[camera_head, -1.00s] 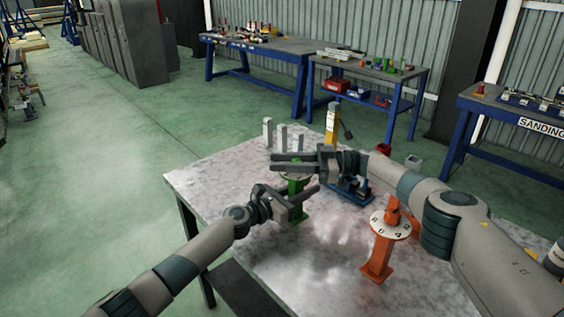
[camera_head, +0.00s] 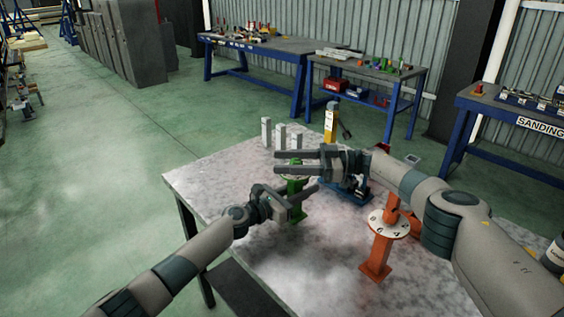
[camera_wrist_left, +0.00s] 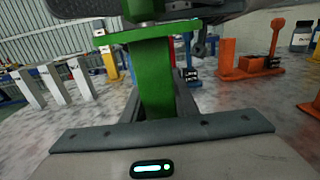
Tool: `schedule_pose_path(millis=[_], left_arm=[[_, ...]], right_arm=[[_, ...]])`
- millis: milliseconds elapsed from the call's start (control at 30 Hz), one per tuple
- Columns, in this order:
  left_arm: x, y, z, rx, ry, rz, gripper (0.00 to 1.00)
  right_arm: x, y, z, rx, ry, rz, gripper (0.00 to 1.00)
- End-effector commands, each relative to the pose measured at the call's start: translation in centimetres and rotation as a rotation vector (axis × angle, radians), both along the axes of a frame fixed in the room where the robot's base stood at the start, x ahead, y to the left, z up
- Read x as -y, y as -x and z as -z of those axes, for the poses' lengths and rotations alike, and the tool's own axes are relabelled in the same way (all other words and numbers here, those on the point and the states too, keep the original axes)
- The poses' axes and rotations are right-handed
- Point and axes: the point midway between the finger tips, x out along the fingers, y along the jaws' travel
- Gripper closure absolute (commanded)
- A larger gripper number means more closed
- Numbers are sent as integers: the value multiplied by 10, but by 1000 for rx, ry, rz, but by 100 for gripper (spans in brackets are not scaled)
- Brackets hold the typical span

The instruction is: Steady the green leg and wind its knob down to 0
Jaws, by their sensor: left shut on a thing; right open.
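The green leg (camera_head: 297,206) stands upright on the metal table, with a pale numbered dial (camera_head: 292,179) near its top. My left gripper (camera_head: 304,203) is shut on its post below the dial. The left wrist view shows the green post (camera_wrist_left: 155,80) between the left fingers, its flat green top plate above. My right gripper (camera_head: 277,161) is open, its two fingers apart and pointing left, just above the dial. These fingers and hand cover the knob, so I cannot tell whether they touch it. The dial's reading is too small to make out.
An orange leg (camera_head: 377,262) with a numbered dial stands at right, near my right forearm. A blue leg (camera_head: 352,192) and a yellow leg (camera_head: 330,122) stand behind. Several white posts (camera_head: 267,132) stand at the table's back left. The table's (camera_head: 215,185) left part is clear.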

Motion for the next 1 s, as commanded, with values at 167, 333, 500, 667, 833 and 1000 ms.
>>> schedule_pose_path(millis=[167, 333, 500, 667, 833, 1000], left_arm=[[-2, -1, 1, -1, -2, -3, 100], [-2, -1, 1, -1, -2, -3, 100], [-2, -1, 1, -1, -1, -3, 100], [-2, -1, 1, -1, -1, -3, 100], [-2, -1, 1, -1, -1, -3, 100], [-2, -1, 0, -1, -1, -3, 100]], right_arm=[[25, -2, 0, 0, 0, 3, 54], [48, -3, 0, 1, 0, 4, 54], [61, -3, 0, 1, 0, 3, 54], [63, -3, 0, 1, 0, 1, 54], [63, -3, 0, 1, 0, 2, 54], [63, -3, -2, 1, -4, 4, 54]])
